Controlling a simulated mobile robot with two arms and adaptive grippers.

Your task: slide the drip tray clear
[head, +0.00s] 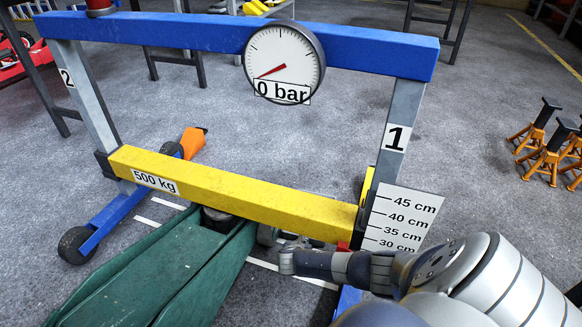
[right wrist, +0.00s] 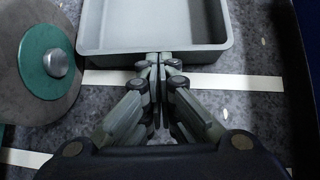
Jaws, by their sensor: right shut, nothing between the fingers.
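The drip tray (right wrist: 205,57) is a shallow grey tray at the top of the right wrist view, its far side cut off by the frame. It looks empty. My right gripper (right wrist: 158,62) is shut and empty, its fingertips at the middle of the tray's near wall; I cannot tell whether they touch it. In the head view my right arm comes in from the right and its hand is low beside the jack, with the fingers not clearly visible. The tray is not clearly visible there. My left gripper is not in view.
The green trolley jack (head: 165,270) runs under the yellow 500 kg beam (head: 240,195). A jack wheel (right wrist: 45,75) is left of the tray. White floor strips (right wrist: 225,81) cross near it. The blue press frame (head: 180,33) has a gauge (head: 283,60) and a height scale (head: 400,217). Orange stands (head: 548,150) are at right.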

